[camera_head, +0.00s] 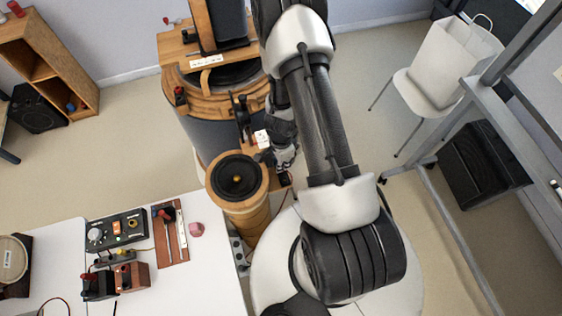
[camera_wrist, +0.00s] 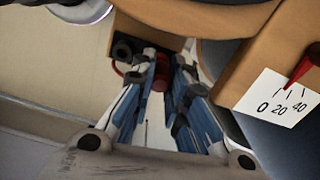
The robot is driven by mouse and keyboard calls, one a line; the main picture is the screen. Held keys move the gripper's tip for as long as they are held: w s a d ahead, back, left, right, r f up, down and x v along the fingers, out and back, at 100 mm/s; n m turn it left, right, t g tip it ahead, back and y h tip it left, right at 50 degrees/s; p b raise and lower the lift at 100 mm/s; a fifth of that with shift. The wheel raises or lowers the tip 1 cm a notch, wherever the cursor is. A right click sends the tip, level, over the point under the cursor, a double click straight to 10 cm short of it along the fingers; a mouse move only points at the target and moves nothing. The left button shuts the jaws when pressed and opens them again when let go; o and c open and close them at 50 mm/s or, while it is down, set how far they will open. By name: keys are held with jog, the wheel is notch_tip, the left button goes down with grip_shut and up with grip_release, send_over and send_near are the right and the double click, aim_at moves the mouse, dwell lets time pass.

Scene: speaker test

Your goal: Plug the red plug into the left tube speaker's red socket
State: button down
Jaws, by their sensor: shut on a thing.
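Which speaker is the left one is unclear.
A dial card (camera_wrist: 277,103) with a red needle is close to the right of my gripper. A larger round wood-and-grey speaker (camera_head: 220,125) stands behind. A white table (camera_head: 205,270) with a control box (camera_head: 117,230) is at lower left. A metal frame (camera_head: 455,225) stands at right.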

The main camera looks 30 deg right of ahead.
jog(key=shift+f, duration=0.15)
jog(key=c, duration=1.5)
grip_release()
jog(key=shift+w+r+p, duration=0.1)
jog(key=shift+r+p, duration=1.55)
jog(key=shift+r, duration=0.15)
jog(key=shift+r+p, duration=2.05)
jog(key=shift+p, duration=0.1)
jog(key=shift+s, duration=0.25)
